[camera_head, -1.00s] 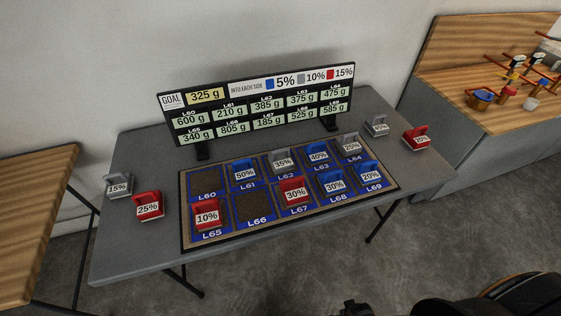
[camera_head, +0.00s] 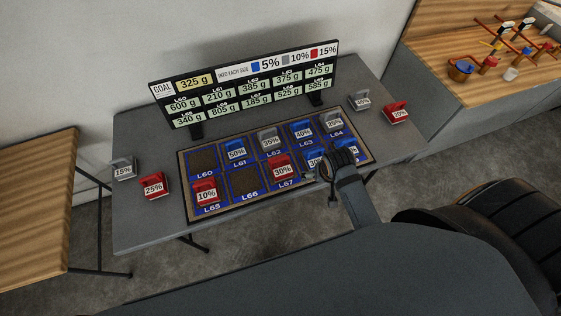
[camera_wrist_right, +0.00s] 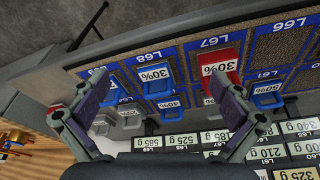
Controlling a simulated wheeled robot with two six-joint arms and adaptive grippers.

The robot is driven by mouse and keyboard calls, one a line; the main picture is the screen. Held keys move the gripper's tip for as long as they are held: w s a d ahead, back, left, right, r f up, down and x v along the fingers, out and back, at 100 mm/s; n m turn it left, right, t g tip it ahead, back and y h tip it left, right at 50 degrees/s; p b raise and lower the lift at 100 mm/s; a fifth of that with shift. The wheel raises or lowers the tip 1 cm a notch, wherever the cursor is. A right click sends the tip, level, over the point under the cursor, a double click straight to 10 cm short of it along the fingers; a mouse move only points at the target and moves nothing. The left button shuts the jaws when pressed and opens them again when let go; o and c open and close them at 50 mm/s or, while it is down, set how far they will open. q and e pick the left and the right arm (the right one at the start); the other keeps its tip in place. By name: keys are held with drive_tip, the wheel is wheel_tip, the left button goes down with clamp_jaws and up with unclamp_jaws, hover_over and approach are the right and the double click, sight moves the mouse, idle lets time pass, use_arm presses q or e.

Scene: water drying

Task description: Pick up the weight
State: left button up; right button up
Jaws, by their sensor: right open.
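Weights with percent labels stand on the gridded mat (camera_head: 215,217). The blue 30% weight (camera_head: 312,160) in cell L68 is partly hidden by my right gripper (camera_head: 334,166) in the head view. In the right wrist view this weight (camera_wrist_right: 155,76) shows between the spread fingertips of my right gripper (camera_wrist_right: 158,83), below them and apart. The gripper is open and empty. The red 30% weight (camera_head: 281,168) stands beside it in L67 and shows near the right finger in the wrist view (camera_wrist_right: 220,66). The blue 20% weight (camera_head: 350,147) in L69 is partly covered. My left gripper is out of view.
Other weights stand on the mat, including a red 10% (camera_head: 205,191) and a blue 50% (camera_head: 235,151). A goal board (camera_head: 245,84) stands behind them. More weights sit at both table ends, such as the red 25% (camera_head: 153,187). A wooden bench (camera_head: 480,85) stands at right.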

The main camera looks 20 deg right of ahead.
sight(281, 160)
drive_tip(key=w+a+f+m+g, duration=0.1)
drive_tip(key=w+a+m, duration=0.2)
drive_tip(key=w+m, duration=0.1)
drive_tip(key=w+a+f+m+g, duration=0.1)
drive_tip(key=w+a+m, duration=0.2)
drive_tip(key=w+m, duration=0.2)
drive_tip(key=w+a+f+m+y+p, duration=0.1)
drive_tip(key=w+a+m, duration=0.2)
drive_tip(key=w+m, duration=0.2)
drive_tip(key=shift+w+a+g, duration=0.3)
drive_tip(key=shift+a+g, duration=0.05)
drive_tip(key=shift+g, duration=0.05)
drive_tip(key=shift+s+f+b, duration=0.1)
drive_tip(key=shift+f+b, duration=0.25)
wheel_tip(281, 160, down, 5)
drive_tip(key=b, duration=0.5)
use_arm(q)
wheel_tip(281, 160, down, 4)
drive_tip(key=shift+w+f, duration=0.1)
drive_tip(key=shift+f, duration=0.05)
use_arm(e)
drive_tip(key=shift+r, duration=0.1)
